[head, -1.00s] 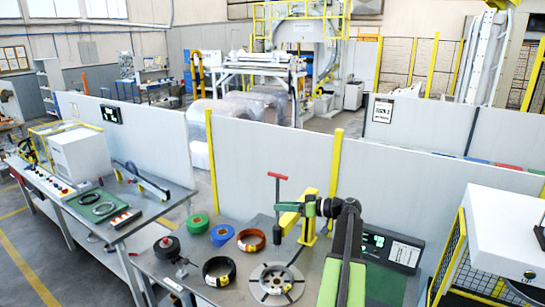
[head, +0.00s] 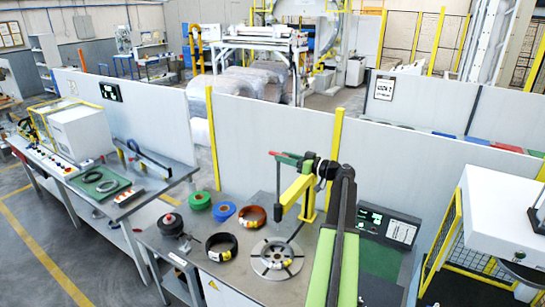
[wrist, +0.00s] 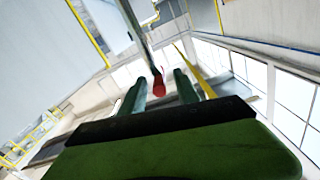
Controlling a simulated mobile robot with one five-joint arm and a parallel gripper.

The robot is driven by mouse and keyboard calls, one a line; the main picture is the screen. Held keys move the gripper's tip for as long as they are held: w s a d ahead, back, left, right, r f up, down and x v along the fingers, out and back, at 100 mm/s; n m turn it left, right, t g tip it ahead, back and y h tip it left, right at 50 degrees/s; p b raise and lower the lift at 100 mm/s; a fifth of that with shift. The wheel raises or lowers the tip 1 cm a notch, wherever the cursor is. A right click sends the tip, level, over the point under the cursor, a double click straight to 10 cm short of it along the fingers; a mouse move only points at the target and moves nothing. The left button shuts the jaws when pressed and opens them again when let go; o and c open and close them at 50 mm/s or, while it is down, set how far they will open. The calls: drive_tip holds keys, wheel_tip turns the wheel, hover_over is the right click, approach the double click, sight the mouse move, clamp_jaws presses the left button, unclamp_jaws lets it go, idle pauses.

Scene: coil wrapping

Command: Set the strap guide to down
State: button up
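What I take for the strap guide is a yellow post (head: 308,205) with a yellow arm (head: 297,191) sloping down to the left, beside the round slotted turntable (head: 277,258). A red handle tip (head: 273,153) shows left of my dark green gripper (head: 290,159), high over the table. In the wrist view a grey rod with a red end (wrist: 158,87) reaches down between my two fingers (wrist: 160,77). The fingers are apart, with gaps on both sides of the red end. I cannot tell whether either touches it. My arm hides part of the post.
Coils in black (head: 221,246), red-brown (head: 251,216), blue (head: 222,211) and green (head: 199,200) lie left of the turntable. A display panel (head: 388,226) stands on the right. A grey partition (head: 265,135) runs behind, and a white machine (head: 508,215) stands at the far right.

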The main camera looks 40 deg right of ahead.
drive_tip(key=x, duration=0.4)
drive_tip(key=shift+w, duration=0.3)
clamp_jaws()
idle(1.1)
